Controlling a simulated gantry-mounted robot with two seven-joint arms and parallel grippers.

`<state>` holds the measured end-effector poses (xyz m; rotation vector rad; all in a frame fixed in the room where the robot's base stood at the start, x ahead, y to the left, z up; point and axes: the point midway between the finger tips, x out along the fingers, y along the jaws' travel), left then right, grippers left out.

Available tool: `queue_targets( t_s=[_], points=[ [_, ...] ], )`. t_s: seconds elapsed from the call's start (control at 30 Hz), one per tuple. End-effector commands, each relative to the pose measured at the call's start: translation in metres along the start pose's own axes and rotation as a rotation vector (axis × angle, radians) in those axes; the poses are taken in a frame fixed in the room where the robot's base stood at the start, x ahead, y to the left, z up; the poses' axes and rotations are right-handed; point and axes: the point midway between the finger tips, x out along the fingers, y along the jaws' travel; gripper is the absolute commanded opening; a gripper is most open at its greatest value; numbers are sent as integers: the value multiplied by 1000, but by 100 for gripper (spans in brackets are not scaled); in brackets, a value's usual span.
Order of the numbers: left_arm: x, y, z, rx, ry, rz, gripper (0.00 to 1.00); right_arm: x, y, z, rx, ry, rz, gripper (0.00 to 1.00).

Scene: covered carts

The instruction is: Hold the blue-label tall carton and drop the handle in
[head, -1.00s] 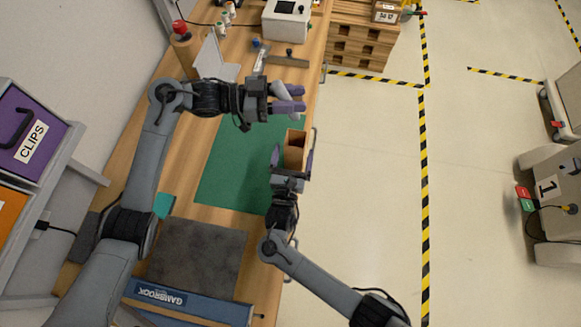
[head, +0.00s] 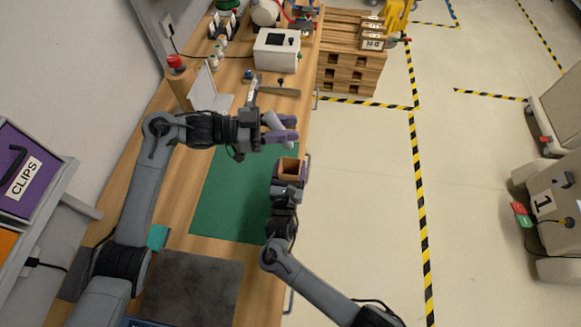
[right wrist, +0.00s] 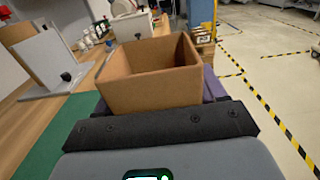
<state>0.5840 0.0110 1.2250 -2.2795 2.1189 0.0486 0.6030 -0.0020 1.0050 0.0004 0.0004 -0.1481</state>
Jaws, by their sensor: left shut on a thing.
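My left gripper (head: 283,130) has purple fingers and is shut on a small pale thing, perhaps the handle, mostly hidden between them. It is above and slightly left of an open-topped brown carton (head: 289,168) in the head view. My right gripper (head: 289,179) is at the carton, its fingers close against both sides, and seems shut on it. In the right wrist view the carton (right wrist: 152,78) is upright, its open top facing up. No blue label shows, and its bottom inside is hidden.
A green mat (head: 228,200) covers the bench beneath the arms. A white box (head: 276,50), a brown bar (head: 279,91) and a white stand (head: 207,92) are farther back. The bench's right edge runs beside the carton, with open floor beyond.

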Motion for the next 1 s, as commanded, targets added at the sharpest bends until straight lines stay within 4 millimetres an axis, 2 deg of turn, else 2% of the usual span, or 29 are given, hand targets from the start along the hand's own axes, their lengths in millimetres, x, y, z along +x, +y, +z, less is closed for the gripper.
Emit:
queue_targets(
  t_s=[0.03,0.2,0.37,0.47,0.6,0.73,0.83,1.0],
  points=[
    [0,0,0,0,0,0,0,0,0,0,0,0,0,61],
    [0,0,0,0,0,0,0,0,0,0,0,0,0,38],
    [0,-1,1,0,-32,-6,0,0,0,0,0,0,0,38],
    [0,-12,8,-4,-71,-64,0,0,0,0,0,0,0,38],
    [7,-38,9,-22,-125,-233,0,0,0,0,0,0,0,38],
    [11,-51,17,-53,-174,-412,0,0,0,0,0,0,0,38],
    [14,-47,27,-80,-213,-528,0,0,0,0,0,0,0,38],
    [25,-19,50,-108,-279,-568,0,0,0,0,0,0,0,38]
  ],
)
